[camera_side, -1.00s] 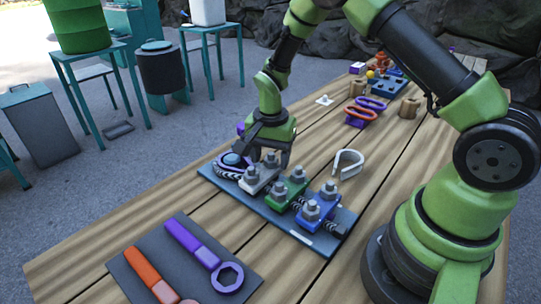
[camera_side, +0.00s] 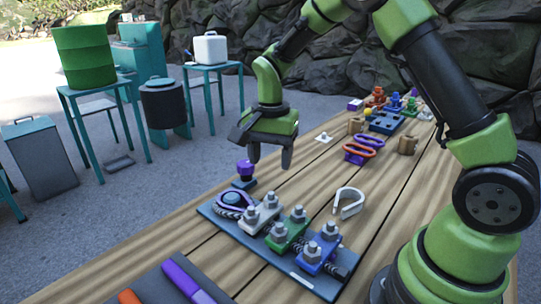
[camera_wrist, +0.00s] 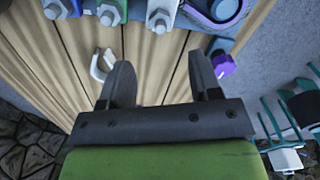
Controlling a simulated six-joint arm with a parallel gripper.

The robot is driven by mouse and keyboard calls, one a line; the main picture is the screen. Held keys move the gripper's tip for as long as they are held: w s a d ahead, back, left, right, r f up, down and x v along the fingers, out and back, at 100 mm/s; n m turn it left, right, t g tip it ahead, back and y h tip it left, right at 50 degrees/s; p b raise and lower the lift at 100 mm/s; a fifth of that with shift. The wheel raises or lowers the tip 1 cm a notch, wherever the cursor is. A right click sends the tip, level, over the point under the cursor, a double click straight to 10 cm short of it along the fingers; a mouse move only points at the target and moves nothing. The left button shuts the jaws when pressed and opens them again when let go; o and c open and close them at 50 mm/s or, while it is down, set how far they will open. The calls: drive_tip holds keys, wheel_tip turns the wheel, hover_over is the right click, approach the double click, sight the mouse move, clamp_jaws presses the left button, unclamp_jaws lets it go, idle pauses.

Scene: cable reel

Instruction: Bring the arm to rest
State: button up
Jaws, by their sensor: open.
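My gripper (camera_side: 270,158) is open and empty. In the side view it hangs in the air above the wooden table, beyond the blue-grey board (camera_side: 218,222) and apart from everything on it. In the wrist view my gripper (camera_wrist: 163,85) shows two dark fingers spread wide, with only table planks between them. The board carries a purple ring-shaped part (camera_side: 231,200) and white (camera_side: 259,219), green (camera_side: 288,232) and blue (camera_side: 313,251) blocks with grey bolts.
A purple knob (camera_side: 245,168) stands near my gripper. Red and purple rings (camera_side: 362,147), wooden cylinders (camera_side: 407,145) and a blue tray (camera_side: 385,122) sit farther back. A dark mat with wrenches (camera_side: 185,280) lies in front.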

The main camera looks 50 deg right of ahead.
drive_tip(key=s+a+r+n+t+y, duration=0.1)
drive_tip(key=s+a+r+n+t, duration=0.15)
drive_tip(key=s+r, duration=0.4)
drive_tip(key=s+a+r+n+t, duration=0.2)
drive_tip(key=s+r+n, duration=0.2)
drive_tip(key=s+r, duration=0.3)
drive_tip(key=s+a+r+n+t+y, duration=0.1)
drive_tip(key=s+r+n+t, duration=0.1)
drive_tip(key=s, duration=0.4)
drive_tip(key=shift+n+t, duration=0.35)
drive_tip(key=shift+n, duration=0.3)
